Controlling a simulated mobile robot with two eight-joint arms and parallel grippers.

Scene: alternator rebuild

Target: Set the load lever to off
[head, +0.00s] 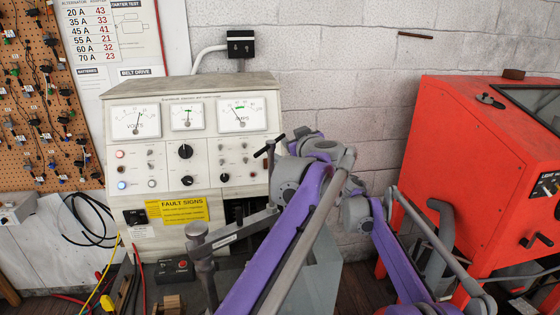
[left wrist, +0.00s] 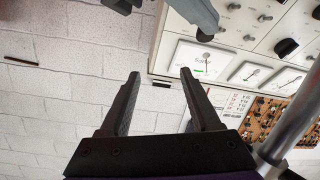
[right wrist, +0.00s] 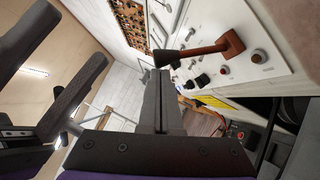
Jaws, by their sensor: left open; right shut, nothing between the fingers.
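The load lever (right wrist: 212,48) shows in the right wrist view as a reddish-brown arm on the panel with a black cross grip at its end. In the head view its black T-shaped grip (head: 268,149) stands out at the panel's right side, beside my arm links. I cannot read its setting. My right gripper (right wrist: 160,76) is shut and empty, its tips close to the lever's grip; contact cannot be told. My left gripper (left wrist: 160,75) is open and empty, off the panel's meter side, facing the white wall. In the head view my arm links largely hide both grippers.
The test bench (head: 150,88) carries meters, knobs and switches, with a yellow fault sign (head: 183,210) below. A red cabinet (head: 440,150) stands at the right. My two arms are close together before the panel's right edge. A pegboard (head: 35,95) hangs at the left.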

